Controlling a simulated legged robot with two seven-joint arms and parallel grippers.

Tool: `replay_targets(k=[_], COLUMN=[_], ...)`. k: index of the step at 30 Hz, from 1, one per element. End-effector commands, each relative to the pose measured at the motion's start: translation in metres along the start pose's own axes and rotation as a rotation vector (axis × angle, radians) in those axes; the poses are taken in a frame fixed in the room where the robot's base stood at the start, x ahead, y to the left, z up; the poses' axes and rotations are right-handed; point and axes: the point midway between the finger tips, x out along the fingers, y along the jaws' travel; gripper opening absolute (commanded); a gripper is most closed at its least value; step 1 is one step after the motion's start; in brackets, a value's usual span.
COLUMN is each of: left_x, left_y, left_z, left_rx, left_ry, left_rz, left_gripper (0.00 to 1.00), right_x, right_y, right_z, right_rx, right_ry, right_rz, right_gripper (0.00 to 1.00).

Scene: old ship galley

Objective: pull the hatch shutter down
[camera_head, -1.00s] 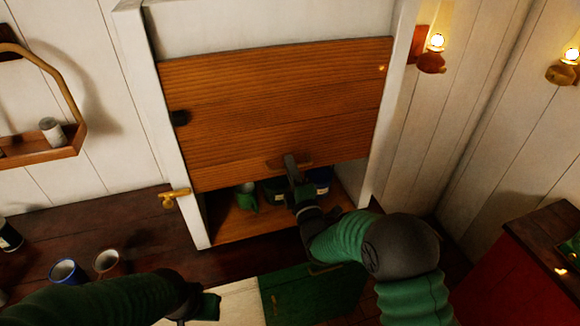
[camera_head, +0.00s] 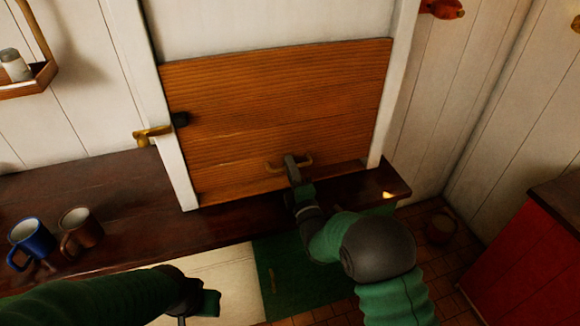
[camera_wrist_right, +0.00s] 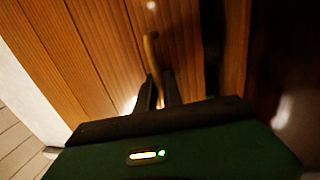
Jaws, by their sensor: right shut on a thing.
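The wooden hatch shutter (camera_head: 275,110) sits low in its white frame (camera_head: 172,150), its lower edge at or very near the dark counter. Its curved handle (camera_head: 305,160) is near the bottom edge. My right gripper (camera_head: 290,162) is shut on the handle. In the right wrist view the handle (camera_wrist_right: 151,50) rises from between the fingers (camera_wrist_right: 155,92), against the shutter's planks (camera_wrist_right: 105,45). My left gripper (camera_head: 205,302) is at the bottom of the head view, away from the shutter; its jaws are not clear. The space behind the shutter is hidden.
A blue mug (camera_head: 32,240) and a brown mug (camera_head: 80,232) stand on the dark counter (camera_head: 115,190) at left. A red cabinet (camera_head: 525,245) stands at right.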

Motion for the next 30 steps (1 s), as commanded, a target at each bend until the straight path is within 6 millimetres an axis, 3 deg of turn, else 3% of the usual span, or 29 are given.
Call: replay_targets(k=[8,9,11,20,25,30], left_x=[0.000,0.000,0.000,0.000,0.002,0.006], left_y=[0.000,0.000,0.000,0.000,0.000,0.000], left_z=[0.000,0.000,0.000,0.000,0.001,0.002], left_rx=[0.000,0.000,0.000,0.000,0.000,0.000], left_ry=[0.000,0.000,0.000,0.000,0.000,0.000], left_rz=[0.000,0.000,0.000,0.000,0.000,0.000], left_gripper=[0.36,0.36,0.36,0.36,0.36,0.36], right_x=[0.000,0.000,0.000,-0.002,-0.027,-0.077], right_y=[-0.001,-0.001,-0.001,0.000,-0.002,-0.003], right_z=[0.001,0.001,0.001,0.000,0.000,0.000], right_rx=[-0.001,-0.001,-0.001,0.000,-0.001,-0.001], right_ry=[-0.002,-0.002,-0.002,-0.001,-0.001,-0.001], right_rz=[-0.002,-0.002,-0.002,-0.001,-0.004,-0.006], right_gripper=[0.00,0.15,0.20,0.20,0.20,0.20])
